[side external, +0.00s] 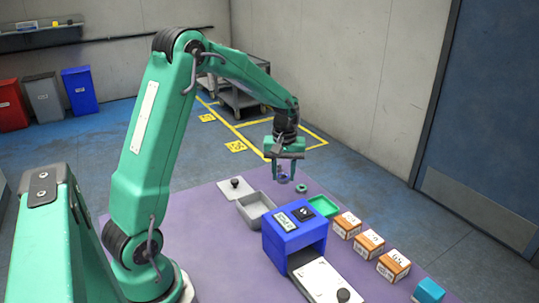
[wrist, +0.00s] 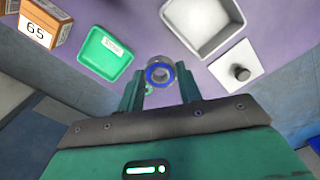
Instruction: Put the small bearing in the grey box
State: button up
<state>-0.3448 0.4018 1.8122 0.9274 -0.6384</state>
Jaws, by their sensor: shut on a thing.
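My gripper (side external: 284,175) is shut on the small bearing (wrist: 159,73), a metal ring with a blue band. In the wrist view the bearing sits between the tips of my gripper (wrist: 160,88). In the side view the bearing (side external: 284,179) shows small and bluish at the fingertips, above the purple table. The grey box (side external: 245,217) is an open, shallow tray, below and to the left of my gripper in the side view. It appears empty. In the wrist view the grey box (wrist: 203,22) is at the upper right, apart from the bearing.
A green tray (side external: 324,206), a green ring (side external: 301,188) and a blue machine (side external: 294,238) stand nearby. A white plate with a black knob (side external: 236,187) lies beside the grey box. Orange-white boxes (side external: 370,243) and a blue cube (side external: 428,291) are at the right.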

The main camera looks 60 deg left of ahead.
jog(key=s+d+f+n, duration=0.1)
jog(key=s+n, duration=0.5)
jog(key=s, duration=0.2)
jog(key=shift+s+n, duration=0.15)
jog(key=shift+n, duration=0.25)
jog(key=shift+d+f, duration=0.1)
jog(key=shift+f, duration=0.15)
jog(key=shift+f, duration=4)
jog(key=o, duration=1.1)
jog(key=shift+c, duration=0.2)
notch_tip(320, 180, up, 8)
